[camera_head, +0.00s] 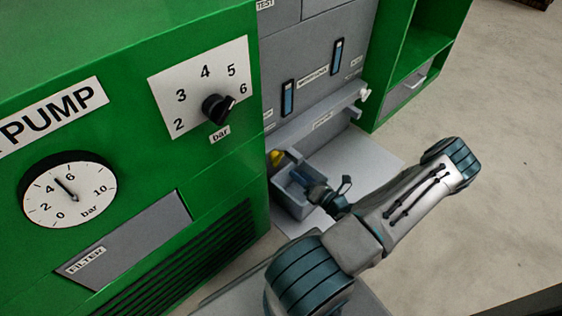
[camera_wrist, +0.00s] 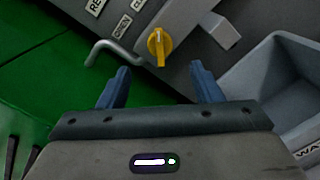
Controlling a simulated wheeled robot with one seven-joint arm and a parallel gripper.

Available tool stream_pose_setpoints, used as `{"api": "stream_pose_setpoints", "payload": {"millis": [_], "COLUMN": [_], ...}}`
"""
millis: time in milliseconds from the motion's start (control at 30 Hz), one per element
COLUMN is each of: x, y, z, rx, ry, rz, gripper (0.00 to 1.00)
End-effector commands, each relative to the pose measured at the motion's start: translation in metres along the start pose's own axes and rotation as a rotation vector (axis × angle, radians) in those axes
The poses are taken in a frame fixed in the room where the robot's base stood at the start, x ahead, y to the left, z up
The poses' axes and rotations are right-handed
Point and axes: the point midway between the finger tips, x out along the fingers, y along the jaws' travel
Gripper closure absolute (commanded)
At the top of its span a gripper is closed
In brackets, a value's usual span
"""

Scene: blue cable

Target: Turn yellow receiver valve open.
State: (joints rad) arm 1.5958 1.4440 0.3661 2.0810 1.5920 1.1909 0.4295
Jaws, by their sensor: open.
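The yellow receiver valve (camera_wrist: 159,46) is a small yellow knob on a grey panel at the top middle of the wrist view. In the head view a bit of yellow (camera_head: 276,157) shows low on the grey panel, just past the green pump cabinet's edge. My gripper (camera_wrist: 160,80) is open, with its two blue fingers apart and nothing between them. The valve lies ahead of the gap between the fingertips, and I see no contact. In the head view my gripper (camera_head: 302,178) is near the yellow bit, and its fingers are partly hidden.
A grey bin (camera_wrist: 275,85) stands right of my gripper. A bent metal pipe (camera_wrist: 112,50) lies left of the valve, and a grey block (camera_wrist: 225,30) right of it. The green pump cabinet (camera_head: 130,130) is close on the left. Open floor (camera_head: 480,130) lies right.

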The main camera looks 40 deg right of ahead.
Motion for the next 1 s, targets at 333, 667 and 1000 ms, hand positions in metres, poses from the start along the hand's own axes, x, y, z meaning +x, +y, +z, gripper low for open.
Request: {"api": "stream_pose_setpoints", "payload": {"millis": [333, 667, 1000], "x": [0.072, 0.099, 0.099], "y": [-0.002, -0.001, -0.001], "z": [-0.002, 0.001, 0.001], "rx": [-0.002, -0.001, -0.001], "ry": [0.001, -0.001, -0.001], "rz": [0.002, -0.002, -0.002], "gripper": [0.41, 0.41, 0.66]}}
